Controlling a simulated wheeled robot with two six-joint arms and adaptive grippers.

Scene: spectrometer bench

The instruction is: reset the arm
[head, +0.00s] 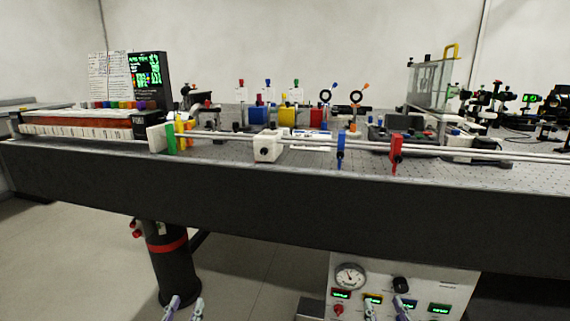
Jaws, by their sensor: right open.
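My left gripper (185,305) shows only its two fingertips at the bottom edge of the head view. The rest of both arms is out of view.
The long optical table (270,207) spans the view, its dark front edge between my grippers and the bench items. A rail (365,150) carries a white block (267,145), a blue holder (341,150) and a red holder (396,154). A dark table leg (168,260) stands at lower left.

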